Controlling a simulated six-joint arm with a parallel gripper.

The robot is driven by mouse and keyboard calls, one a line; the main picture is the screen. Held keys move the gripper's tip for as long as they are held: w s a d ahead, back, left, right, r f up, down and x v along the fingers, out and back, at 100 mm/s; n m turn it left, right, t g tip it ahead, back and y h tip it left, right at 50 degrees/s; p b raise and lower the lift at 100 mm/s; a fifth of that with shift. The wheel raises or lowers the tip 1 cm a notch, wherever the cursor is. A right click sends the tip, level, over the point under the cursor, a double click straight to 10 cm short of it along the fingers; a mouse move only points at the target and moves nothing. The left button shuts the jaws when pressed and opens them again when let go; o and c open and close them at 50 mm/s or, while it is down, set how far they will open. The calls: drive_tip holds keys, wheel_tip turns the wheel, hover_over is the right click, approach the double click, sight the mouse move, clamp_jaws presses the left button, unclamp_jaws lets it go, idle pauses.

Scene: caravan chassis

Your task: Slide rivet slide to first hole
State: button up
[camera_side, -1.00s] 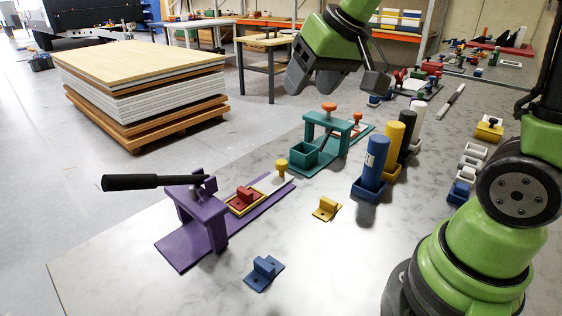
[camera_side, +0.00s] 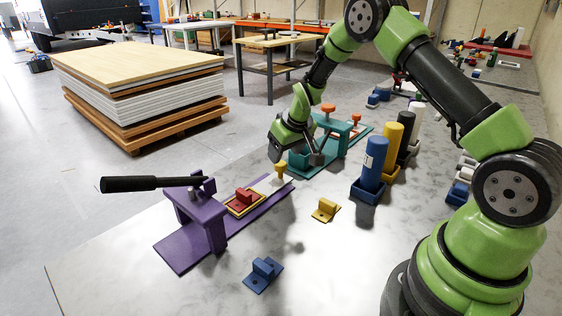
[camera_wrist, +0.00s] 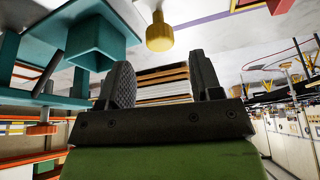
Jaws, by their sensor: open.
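The purple rivet press (camera_side: 205,222) stands at the front left with a black lever (camera_side: 145,183) pointing left. On its purple rail (camera_side: 262,213), a red block (camera_side: 243,195) sits in a yellow-rimmed tray (camera_side: 231,210). A yellow knob (camera_side: 281,167) stands upright near the rail's far end; I cannot tell for certain which part is the rivet slide. My gripper (camera_side: 296,160) is open and empty, close to the yellow knob and the teal box. In the wrist view, the knob (camera_wrist: 159,32) appears beyond the open fingers (camera_wrist: 162,72). No holes can be made out clearly.
A teal stand (camera_side: 343,125) with a box (camera_wrist: 100,42) is very close to my gripper. A yellow bracket (camera_side: 326,209) and a blue bracket (camera_side: 264,272) lie in front. A blue cylinder (camera_side: 374,162) stands to the right.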

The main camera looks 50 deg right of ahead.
sight(281, 163)
drive_tip(key=shift+x, duration=2.25)
clamp_jaws()
drive_tip(key=a, duration=1)
unclamp_jaws()
drive_tip(key=shift+r, duration=0.1)
drive_tip(key=v, duration=0.9)
drive_tip(key=shift+s+r, duration=0.2)
drive_tip(key=shift+r, duration=0.15)
